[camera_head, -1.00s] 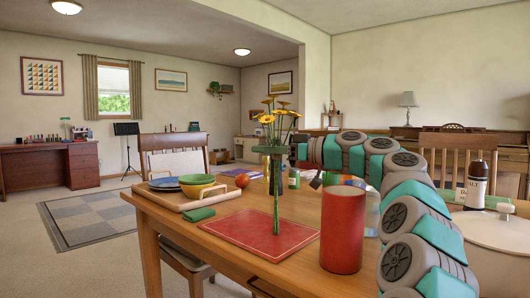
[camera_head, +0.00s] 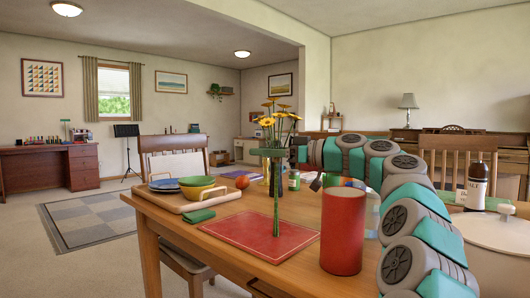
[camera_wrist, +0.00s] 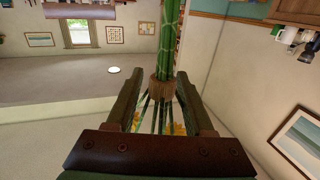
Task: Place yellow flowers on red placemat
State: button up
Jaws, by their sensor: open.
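The yellow flowers (camera_head: 280,117) stand upright in a bunch on long green stems, which reach down in front of the red placemat (camera_head: 245,230) on the wooden table. The lower stem end appears over the placemat; I cannot tell whether it touches. My gripper (camera_head: 270,152) is open around the stems, below the blooms. In the wrist view, the stems and a brown tie pass between my gripper's two fingers (camera_wrist: 165,100), with gaps visible beside them. The blooms are mostly hidden there behind the gripper body.
A red cylinder (camera_head: 343,232) stands close right of the placemat. A wooden tray (camera_head: 192,199) with bowls and a green cloth (camera_head: 199,216) lie left. A white pot (camera_head: 492,245) and a dark bottle (camera_head: 477,185) are at right. The placemat's left part is bare.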

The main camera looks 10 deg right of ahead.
jog(key=v, duration=1.2)
jog(key=shift+b, duration=0.3)
